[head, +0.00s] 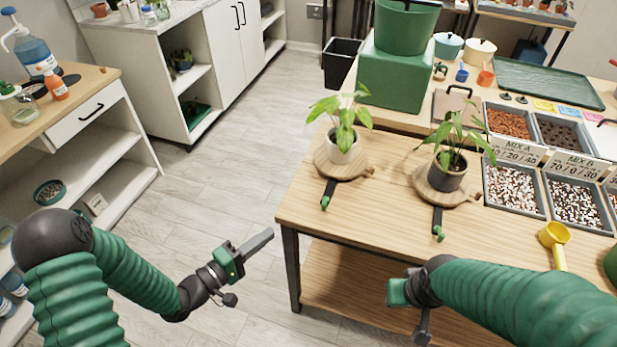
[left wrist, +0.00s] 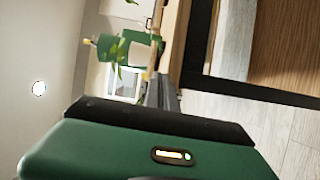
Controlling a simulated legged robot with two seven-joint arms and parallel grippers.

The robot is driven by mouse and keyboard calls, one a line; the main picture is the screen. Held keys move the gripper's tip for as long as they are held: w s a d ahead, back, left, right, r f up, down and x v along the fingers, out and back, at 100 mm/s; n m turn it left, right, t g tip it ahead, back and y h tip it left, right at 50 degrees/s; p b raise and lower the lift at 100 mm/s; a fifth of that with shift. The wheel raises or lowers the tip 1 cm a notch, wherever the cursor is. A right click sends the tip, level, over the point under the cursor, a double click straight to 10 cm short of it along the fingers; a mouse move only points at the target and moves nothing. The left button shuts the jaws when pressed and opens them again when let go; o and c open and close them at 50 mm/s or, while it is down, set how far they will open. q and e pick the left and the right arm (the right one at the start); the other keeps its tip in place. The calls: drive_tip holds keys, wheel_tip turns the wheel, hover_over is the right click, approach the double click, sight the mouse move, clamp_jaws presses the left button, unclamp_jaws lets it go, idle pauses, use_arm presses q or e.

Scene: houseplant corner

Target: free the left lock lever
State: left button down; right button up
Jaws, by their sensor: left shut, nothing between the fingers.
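The left lock lever (head: 327,194) is a black bar with a green tip. A second such lever (head: 438,222) extends from the right turntable (head: 425,188), under a plant in a dark pot (head: 448,175). My left gripper (head: 268,236) is shut and empty, off the table's left front corner, apart from the lever. Its fingers also show in the left wrist view (left wrist: 162,92). My right gripper (head: 405,292) is at the table's front edge, its fingers mostly hidden.
Trays of soil mix (head: 513,190) and a yellow scoop (head: 554,236) are on the table's right. A green block (head: 393,78) stands behind the plants. The tabletop (head: 385,225) between the two levers is clear. Open floor (head: 225,200) lies to the left.

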sight(310, 219)
use_arm(q)
drive_tip(key=shift+r, duration=0.6)
use_arm(e)
drive_tip(key=shift+r, duration=0.3)
use_arm(q)
drive_tip(key=b+x, duration=0.1)
drive_tip(key=x, duration=0.8)
drive_tip(key=shift+r, duration=0.1)
drive_tip(key=d, duration=0.2)
drive_tip(key=d+b, duration=0.1)
drive_tip(key=shift+w+d, duration=0.4)
drive_tip(key=shift+d, duration=0.45)
use_arm(e)
drive_tip(key=shift+s+x, duration=0.2)
drive_tip(key=shift+x, duration=0.75)
use_arm(q)
drive_tip(key=shift+t, duration=0.3)
use_arm(e)
drive_tip(key=shift+a, duration=0.1)
